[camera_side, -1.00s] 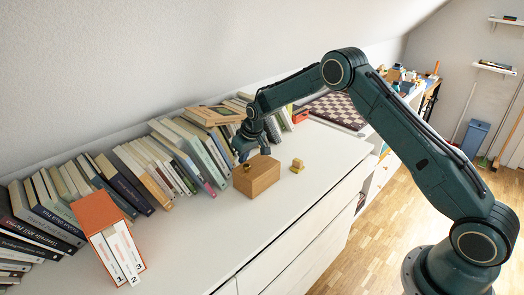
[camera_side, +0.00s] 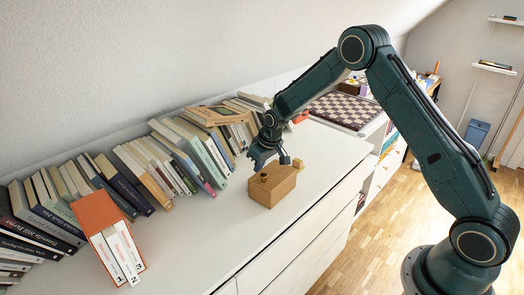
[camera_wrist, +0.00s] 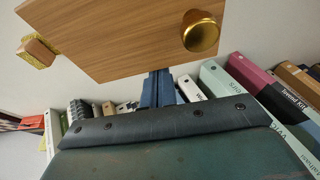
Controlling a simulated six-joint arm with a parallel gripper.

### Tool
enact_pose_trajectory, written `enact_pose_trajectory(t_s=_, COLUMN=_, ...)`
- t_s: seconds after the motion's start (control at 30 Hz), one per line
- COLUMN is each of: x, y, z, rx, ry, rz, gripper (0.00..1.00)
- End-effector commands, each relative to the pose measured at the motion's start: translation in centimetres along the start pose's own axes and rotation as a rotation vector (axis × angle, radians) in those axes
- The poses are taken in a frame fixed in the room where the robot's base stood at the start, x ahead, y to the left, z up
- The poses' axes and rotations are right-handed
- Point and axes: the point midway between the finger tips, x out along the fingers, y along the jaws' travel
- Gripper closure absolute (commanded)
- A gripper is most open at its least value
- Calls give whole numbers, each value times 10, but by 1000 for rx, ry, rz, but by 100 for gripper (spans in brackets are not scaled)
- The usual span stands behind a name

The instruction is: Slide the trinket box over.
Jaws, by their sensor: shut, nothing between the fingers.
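The trinket box (camera_side: 276,190) is a light wooden block with a brass knob on top. It stands upright on the white cabinet top, turned at an angle to the front edge. In the wrist view its wooden top (camera_wrist: 115,32) fills the upper part. My gripper (camera_side: 270,164) is shut and empty, low on the wall side of the box. In the wrist view the blue fingertips (camera_wrist: 158,86) meet the edge of the box, apparently against its side; the tips are partly hidden by it.
A small wood-and-brass piece (camera_side: 299,164) sits just beyond the box, also in the wrist view (camera_wrist: 38,50). A book row (camera_side: 170,155) lines the wall behind my gripper. An orange binder case (camera_side: 98,212) stands at left. The white top (camera_side: 215,230) is clear toward the front left.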

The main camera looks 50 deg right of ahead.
Motion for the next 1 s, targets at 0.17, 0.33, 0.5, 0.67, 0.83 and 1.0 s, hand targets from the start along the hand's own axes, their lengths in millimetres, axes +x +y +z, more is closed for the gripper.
enact_pose_trajectory(t_s=0.17, x=-7, y=0, z=21, rx=1, ry=-3, rz=0, gripper=100)
enact_pose_trajectory(t_s=0.33, x=-14, y=0, z=39, rx=1, ry=-3, rz=0, gripper=100)
enact_pose_trajectory(t_s=0.5, x=-18, y=0, z=52, rx=1, ry=-2, rz=0, gripper=100)
enact_pose_trajectory(t_s=0.67, x=-19, y=0, z=55, rx=0, ry=-1, rz=0, gripper=100)
enact_pose_trajectory(t_s=0.83, x=-19, y=0, z=55, rx=0, ry=-1, rz=0, gripper=100)
enact_pose_trajectory(t_s=1.0, x=-19, y=0, z=54, rx=1, ry=-1, rz=0, gripper=100)
